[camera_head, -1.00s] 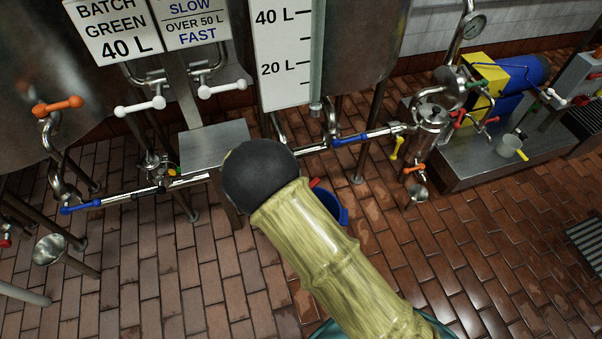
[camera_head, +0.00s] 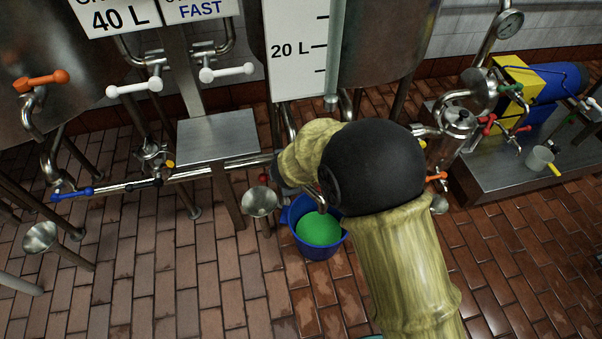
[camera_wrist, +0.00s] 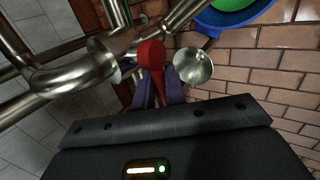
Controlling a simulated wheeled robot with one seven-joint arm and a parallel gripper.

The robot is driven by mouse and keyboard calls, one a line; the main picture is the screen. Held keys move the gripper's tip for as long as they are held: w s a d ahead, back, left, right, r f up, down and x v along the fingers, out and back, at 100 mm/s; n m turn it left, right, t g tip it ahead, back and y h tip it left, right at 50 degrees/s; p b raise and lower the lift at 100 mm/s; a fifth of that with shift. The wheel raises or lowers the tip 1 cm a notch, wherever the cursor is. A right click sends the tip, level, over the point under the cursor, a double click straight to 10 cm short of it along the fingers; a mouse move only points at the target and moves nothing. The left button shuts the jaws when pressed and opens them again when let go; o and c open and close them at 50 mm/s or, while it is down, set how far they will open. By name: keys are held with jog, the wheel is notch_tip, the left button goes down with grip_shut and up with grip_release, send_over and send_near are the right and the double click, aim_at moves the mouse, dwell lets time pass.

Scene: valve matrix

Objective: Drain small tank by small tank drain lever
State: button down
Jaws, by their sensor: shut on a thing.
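A red lever (camera_wrist: 152,62) sits on steel pipework in the wrist view and points toward me. The purple fingers of my gripper (camera_wrist: 157,90) are shut on its near end. In the head view my forearm hides most of my gripper, and only a little red (camera_head: 263,178) shows beside its dark end. A blue bucket (camera_head: 313,252) holding green liquid (camera_head: 318,229) stands on the floor below the pipe. It also shows at the top of the wrist view (camera_wrist: 212,22). A steel tank (camera_head: 385,45) with a scale board (camera_head: 296,75) stands above. Any flow is hidden.
A steel funnel (camera_head: 261,203) stands left of the bucket, close beside the lever in the wrist view (camera_wrist: 193,66). A steel table (camera_head: 218,135), white levers (camera_head: 135,87) and a blue lever (camera_head: 72,194) are to the left. A pump (camera_head: 535,82) is at the right. Front floor is clear.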

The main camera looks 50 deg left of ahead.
dwell(0.5)
jog(key=c, duration=1.8)
grip_release()
jog(key=p+v, duration=0.4)
jog(key=v, duration=1.3)
jog(key=shift+d+r, duration=0.15)
jog(key=shift+d, duration=0.1)
jog(key=shift+w, duration=0.2)
